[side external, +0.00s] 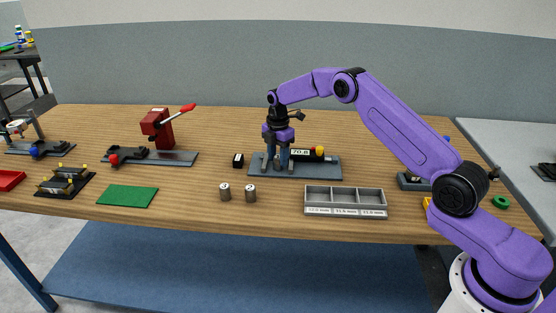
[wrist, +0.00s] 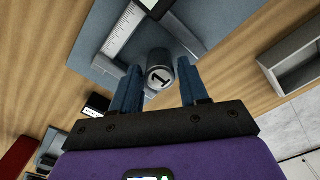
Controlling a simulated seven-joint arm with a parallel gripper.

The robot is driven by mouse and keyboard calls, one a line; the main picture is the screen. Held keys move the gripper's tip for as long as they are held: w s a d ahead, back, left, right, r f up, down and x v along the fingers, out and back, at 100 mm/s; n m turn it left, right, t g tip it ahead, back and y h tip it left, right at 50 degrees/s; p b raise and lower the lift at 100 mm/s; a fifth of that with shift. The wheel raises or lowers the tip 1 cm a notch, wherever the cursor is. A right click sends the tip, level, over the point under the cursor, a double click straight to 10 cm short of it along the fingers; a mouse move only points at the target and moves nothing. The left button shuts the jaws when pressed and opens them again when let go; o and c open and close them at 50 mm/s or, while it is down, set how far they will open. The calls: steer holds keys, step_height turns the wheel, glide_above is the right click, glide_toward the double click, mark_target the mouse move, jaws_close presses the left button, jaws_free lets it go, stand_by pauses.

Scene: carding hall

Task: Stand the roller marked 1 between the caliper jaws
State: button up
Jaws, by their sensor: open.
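The roller marked 1 (wrist: 160,72) stands on the blue-grey base plate of the caliper in the wrist view, its numbered end facing my camera. It is between the two blue fingers of my gripper (wrist: 160,87), which are spread apart. The caliper's scale (wrist: 124,34) lies close by, with grey jaw parts around the roller; I cannot tell exactly how it sits between them. In the side view my gripper (side external: 278,166) points down over the caliper plate (side external: 325,169), and its fingers hide the roller. The caliper display (side external: 300,152) reads about 70.0.
Two metal rollers, one left (side external: 225,192) and one right (side external: 250,194), stand on the table in front. A grey three-compartment tray (side external: 345,198) is to their right. A small black block (side external: 238,160) sits left of the plate. A green mat (side external: 127,196) and a red-levered press (side external: 160,130) are farther left.

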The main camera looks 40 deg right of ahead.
mark_target(278, 157)
step_height(278, 157, up, 11)
steer(key=s+a+r+m, duration=0.2)
steer(key=s+a+r, duration=0.2)
steer(key=s+a, duration=0.55)
steer(key=s+a+r+m, duration=0.1)
steer(key=s+a+r, duration=0.35)
steer(key=s, duration=0.85)
steer(key=s+d+f+m, duration=0.1)
steer(key=s+d, duration=0.1)
steer(key=s, duration=0.6)
steer(key=s+d+f+m, duration=0.1)
steer(key=s+d+f, duration=0.1)
steer(key=s, duration=0.7)
steer(key=s+d+f+m, duration=0.1)
steer(key=s+d, duration=0.1)
steer(key=s, duration=0.7)
steer(key=shift+s+f+m, duration=0.25)
steer(key=shift+m, duration=0.15)
